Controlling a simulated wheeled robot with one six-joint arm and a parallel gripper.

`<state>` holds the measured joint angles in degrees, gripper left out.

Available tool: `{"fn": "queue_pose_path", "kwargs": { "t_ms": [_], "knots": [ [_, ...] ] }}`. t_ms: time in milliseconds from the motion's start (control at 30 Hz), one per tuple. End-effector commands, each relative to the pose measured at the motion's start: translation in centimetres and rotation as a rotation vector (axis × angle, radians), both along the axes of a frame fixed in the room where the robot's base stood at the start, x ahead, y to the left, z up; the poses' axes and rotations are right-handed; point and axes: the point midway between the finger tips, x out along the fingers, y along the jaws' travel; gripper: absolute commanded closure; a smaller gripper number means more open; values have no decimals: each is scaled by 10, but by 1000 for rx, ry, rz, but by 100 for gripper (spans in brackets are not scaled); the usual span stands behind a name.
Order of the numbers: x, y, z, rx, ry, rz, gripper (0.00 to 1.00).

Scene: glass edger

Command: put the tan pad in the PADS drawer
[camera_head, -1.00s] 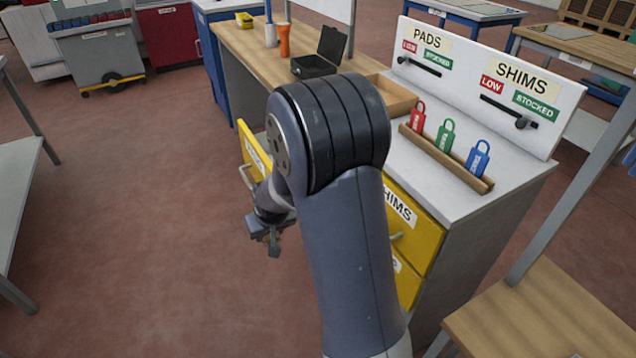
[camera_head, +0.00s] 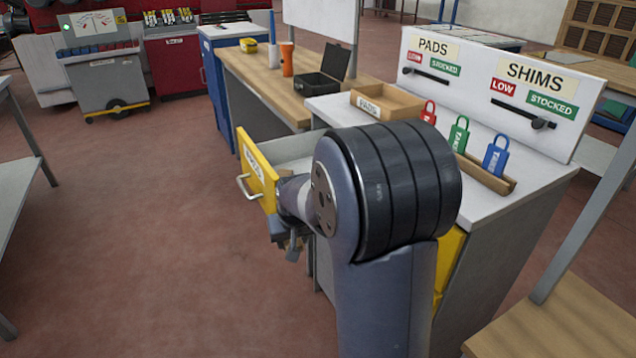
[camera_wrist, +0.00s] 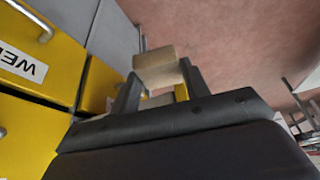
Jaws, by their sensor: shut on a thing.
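The PADS drawer (camera_head: 259,172) has a yellow front with a silver handle and a white label. It is pulled out from the left side of the grey-topped cabinet, and part of its pale interior shows. My gripper (camera_head: 286,243) is in front of and below the drawer front's right end, outside the drawer. In the wrist view my gripper (camera_wrist: 160,84) is shut on the tan pad (camera_wrist: 158,68), a small block held at the fingertips. In the head view the pad is mostly hidden by the fingers.
A wooden tray labelled PADS (camera_head: 392,101) stands on the cabinet top. Behind it is a white board (camera_head: 480,95) with PADS and SHIMS sliders. Red, green and blue (camera_head: 495,158) padlock tags stand in a wooden rack. Open floor (camera_head: 130,220) lies left.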

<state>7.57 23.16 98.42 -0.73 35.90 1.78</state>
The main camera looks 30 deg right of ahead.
Motion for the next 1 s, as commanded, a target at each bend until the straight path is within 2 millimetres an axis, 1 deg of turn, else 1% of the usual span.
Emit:
{"fn": "queue_pose_path", "kwargs": {
  "t_ms": [33,200,300,400,433,500,1000],
  "knots": [
    [2,-14,20,-2,-10,-34,77],
    [1,-52,71,-1,-7,-125,77],
    [1,-70,96,-2,-5,-170,77],
    [2,-85,116,-1,-4,-206,77],
    [1,-87,119,0,-1,-212,77],
    [1,-84,115,0,2,-206,77],
    [1,-83,115,0,1,-204,77]
  ]
}}
